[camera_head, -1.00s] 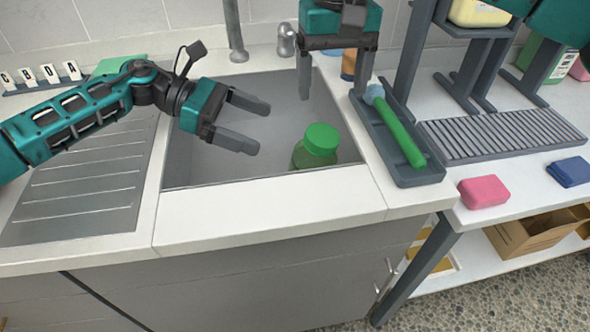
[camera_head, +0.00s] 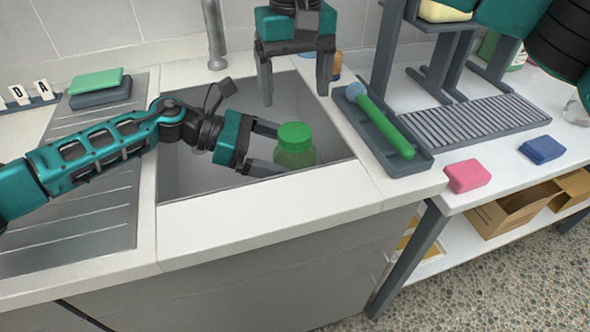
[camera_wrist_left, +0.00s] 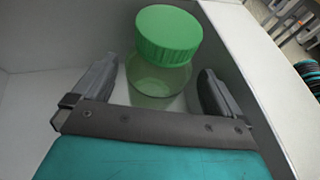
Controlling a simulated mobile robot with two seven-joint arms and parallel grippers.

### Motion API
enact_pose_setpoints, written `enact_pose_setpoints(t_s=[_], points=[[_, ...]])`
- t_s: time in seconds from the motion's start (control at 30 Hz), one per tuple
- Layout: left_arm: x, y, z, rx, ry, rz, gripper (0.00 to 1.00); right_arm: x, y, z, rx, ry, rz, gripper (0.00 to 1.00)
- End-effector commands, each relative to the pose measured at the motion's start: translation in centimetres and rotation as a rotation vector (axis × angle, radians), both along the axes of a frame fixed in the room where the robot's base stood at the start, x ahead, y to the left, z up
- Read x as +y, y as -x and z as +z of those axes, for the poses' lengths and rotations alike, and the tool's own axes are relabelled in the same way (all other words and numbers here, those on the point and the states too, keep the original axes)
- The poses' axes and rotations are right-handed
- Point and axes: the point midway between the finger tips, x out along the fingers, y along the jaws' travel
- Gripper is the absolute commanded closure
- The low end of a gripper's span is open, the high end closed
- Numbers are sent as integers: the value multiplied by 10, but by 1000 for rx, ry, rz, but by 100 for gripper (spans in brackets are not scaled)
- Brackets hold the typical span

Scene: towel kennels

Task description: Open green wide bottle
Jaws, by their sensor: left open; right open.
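The green wide bottle (camera_head: 296,155) stands upright in the sink, with its green lid (camera_head: 295,136) on. My left gripper (camera_head: 272,149) is open at the bottle's left side, its fingers pointing at the bottle. In the left wrist view the bottle (camera_wrist_left: 160,80) stands just ahead, between and slightly beyond the open fingertips, with its lid (camera_wrist_left: 168,34) above them. I cannot tell whether a finger touches it. My right gripper (camera_head: 294,92) is open and empty, pointing down over the back of the sink, behind and above the bottle.
The sink's front edge (camera_head: 260,190) lies close before the bottle. On the right are a grey tray (camera_head: 414,164) with a green-handled brush (camera_head: 385,125), a pink sponge (camera_head: 467,176) and a blue sponge (camera_head: 541,149). A green sponge (camera_head: 96,81) lies on the left. The faucet (camera_head: 213,35) rises behind.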

Motion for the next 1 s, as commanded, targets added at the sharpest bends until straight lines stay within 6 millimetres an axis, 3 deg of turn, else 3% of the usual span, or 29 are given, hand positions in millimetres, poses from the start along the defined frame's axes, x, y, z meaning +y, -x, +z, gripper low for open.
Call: enact_pose_setpoints(t_s=[0.2, 0.5, 1.0], points=[[-16, -1, -6, 0, 0, 1, 0, 0, 0, 0, 0, 0, 0, 19], [-17, -1, -7, 0, 0, 1, 0, 0, 0, 0, 0, 0, 0, 19], [-17, -1, -7, 0, 0, 1, 47, 0, 0, 0, 0, 0, 0, 19]])
